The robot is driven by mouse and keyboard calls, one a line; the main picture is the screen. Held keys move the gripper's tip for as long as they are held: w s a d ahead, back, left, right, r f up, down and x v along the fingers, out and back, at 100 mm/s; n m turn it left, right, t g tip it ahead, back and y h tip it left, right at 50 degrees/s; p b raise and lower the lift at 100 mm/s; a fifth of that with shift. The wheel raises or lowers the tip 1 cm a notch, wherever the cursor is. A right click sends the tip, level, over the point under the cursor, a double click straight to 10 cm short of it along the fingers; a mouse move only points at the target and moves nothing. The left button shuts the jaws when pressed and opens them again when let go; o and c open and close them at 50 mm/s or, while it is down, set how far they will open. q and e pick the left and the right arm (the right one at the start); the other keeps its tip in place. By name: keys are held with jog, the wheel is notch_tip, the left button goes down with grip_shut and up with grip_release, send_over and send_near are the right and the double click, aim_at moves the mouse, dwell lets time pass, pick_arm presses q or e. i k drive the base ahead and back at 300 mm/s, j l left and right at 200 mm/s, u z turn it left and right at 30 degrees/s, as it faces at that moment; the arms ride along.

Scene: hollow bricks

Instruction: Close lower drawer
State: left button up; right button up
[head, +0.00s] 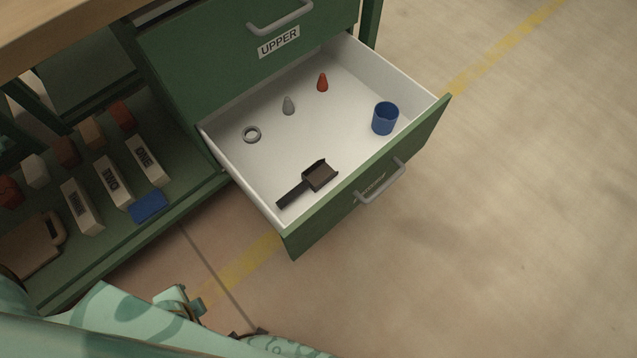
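The lower drawer (222,158) is pulled far out of the green cabinet. Its white inside shows, and its green front carries a grey bar handle (380,183) and a label too small to read. Inside lie a grey ring (252,134), a grey cone (288,106), a red cone (322,82), a blue cup (385,118) and a dark scoop-like tool (308,182). Mint-patterned parts of my own body fill the bottom left, below and apart from the drawer. A small piece there may be my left gripper (182,303); its fingers are not clear. My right gripper is not seen.
The upper drawer (200,60), labelled UPPER, is shut above. A low green shelf at left holds several labelled blocks (113,182), a blue block (149,206) and a brown mug-like thing (32,245). The floor right of the drawer is clear, with a yellow line.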

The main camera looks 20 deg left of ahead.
aim_at(333, 125)
jog(key=k+l, duration=0.1)
jog(key=l, duration=0.25)
jog(key=k+l+u, duration=0.15)
jog(key=l, duration=0.25)
jog(key=k+l, duration=0.1)
jog(key=l, duration=0.25)
jog(key=k+l+u, duration=0.15)
jog(key=l, duration=0.2)
